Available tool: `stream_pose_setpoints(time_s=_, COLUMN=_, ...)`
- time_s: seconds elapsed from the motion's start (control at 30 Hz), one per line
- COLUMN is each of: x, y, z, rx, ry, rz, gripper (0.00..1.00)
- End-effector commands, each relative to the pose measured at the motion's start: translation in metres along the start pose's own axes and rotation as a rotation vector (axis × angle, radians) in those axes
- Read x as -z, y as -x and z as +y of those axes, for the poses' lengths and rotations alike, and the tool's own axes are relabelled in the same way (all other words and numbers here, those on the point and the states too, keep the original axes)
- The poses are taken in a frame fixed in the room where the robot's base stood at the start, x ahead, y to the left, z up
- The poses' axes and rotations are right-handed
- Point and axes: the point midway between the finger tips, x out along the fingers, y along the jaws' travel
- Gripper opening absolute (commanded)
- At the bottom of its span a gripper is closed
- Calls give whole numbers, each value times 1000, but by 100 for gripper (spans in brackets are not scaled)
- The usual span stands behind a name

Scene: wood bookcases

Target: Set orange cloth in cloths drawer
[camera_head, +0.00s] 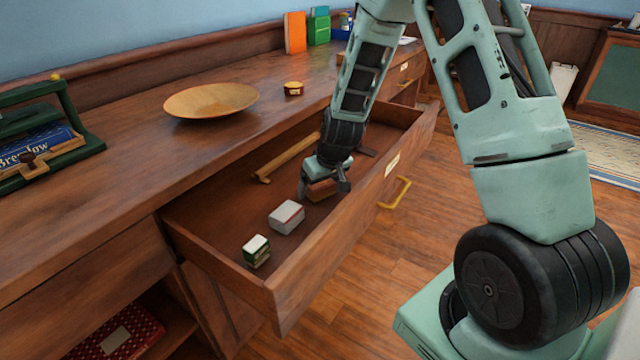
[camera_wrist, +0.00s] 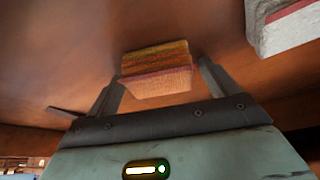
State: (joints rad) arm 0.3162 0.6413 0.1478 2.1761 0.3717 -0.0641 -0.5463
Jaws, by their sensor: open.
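A folded orange cloth with reddish and yellowish layers (camera_wrist: 157,70) lies on the wooden drawer floor, between the two fingers of my gripper (camera_wrist: 161,76) in the wrist view. In the head view the cloth (camera_head: 322,190) is a small orange-brown block, partly hidden by my gripper (camera_head: 324,186). My gripper points down into the pulled-out drawer (camera_head: 305,262). Its fingers are apart, one on either side of the cloth, with gaps visible in the wrist view. The drawer front has a small pale label (camera_head: 392,163), too small to read, and a yellow handle (camera_head: 395,193).
A grey-white block (camera_head: 287,216) and a green-and-white block (camera_head: 256,250) lie nearer in the same drawer. A wooden strip (camera_head: 287,157) lies behind the gripper. On the countertop are a wooden dish (camera_head: 211,100) and a small round tin (camera_head: 293,88). Another drawer (camera_head: 405,75) stands farther along.

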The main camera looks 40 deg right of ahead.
Motion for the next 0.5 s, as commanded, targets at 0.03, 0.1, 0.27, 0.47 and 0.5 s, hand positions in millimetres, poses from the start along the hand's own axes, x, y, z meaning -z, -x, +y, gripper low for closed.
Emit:
stream_pose_setpoints(time_s=0.03, x=1, y=2, z=0, rx=0, ry=0, rz=0, gripper=87)
stream_pose_setpoints(time_s=0.1, x=2, y=6, z=0, rx=0, ry=0, rz=1, gripper=87)
stream_pose_setpoints(time_s=0.27, x=3, y=31, z=0, rx=-1, ry=0, rz=3, gripper=87)
stream_pose_setpoints(time_s=0.47, x=3, y=75, z=0, rx=-1, ry=2, rz=4, gripper=87)
stream_pose_setpoints(time_s=0.5, x=3, y=83, z=0, rx=-1, ry=1, rz=4, gripper=87)
